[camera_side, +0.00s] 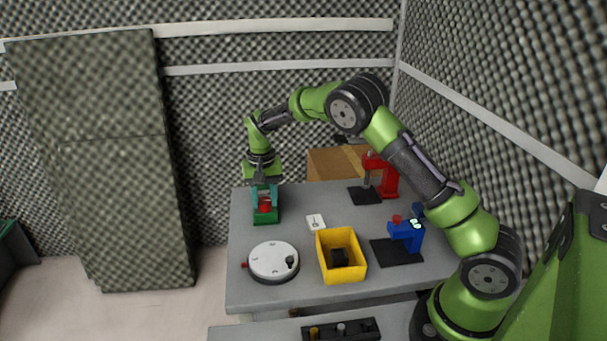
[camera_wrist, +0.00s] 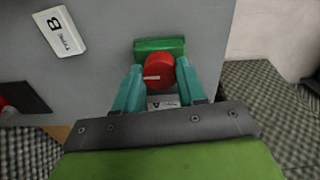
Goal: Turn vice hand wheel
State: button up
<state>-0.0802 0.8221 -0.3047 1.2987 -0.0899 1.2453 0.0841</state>
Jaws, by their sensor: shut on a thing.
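The vice is a green block at the back left of the grey table, and its green body (camera_side: 266,217) shows below my gripper in the side view. Its red round hand wheel (camera_wrist: 159,71) has a pale line mark and sits in front of the green vice body (camera_wrist: 159,45) in the wrist view. My gripper (camera_wrist: 158,75) has teal fingers, one on each side of the wheel, shut on it. In the side view my gripper (camera_side: 265,203) points down at the vice. The fingers hide part of the wheel's sides.
A white card marked B (camera_wrist: 60,32) lies beside the vice. A white round dial (camera_side: 273,260), a yellow bin (camera_side: 357,272) holding a dark block, a blue device (camera_side: 407,236) and a red press (camera_side: 384,176) stand on the table (camera_side: 310,199). The table's left edge is close to the vice.

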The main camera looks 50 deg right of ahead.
aim_at(264, 201)
jog(key=m, duration=0.4)
jog(key=shift+r+m, duration=0.1)
jog(key=shift+m, duration=0.2)
jog(key=m, duration=0.4)
jog(key=shift+m, duration=0.3)
jog(key=o, duration=1.1)
jog(key=shift+c, duration=0.2)
notch_tip(264, 201, up, 17)
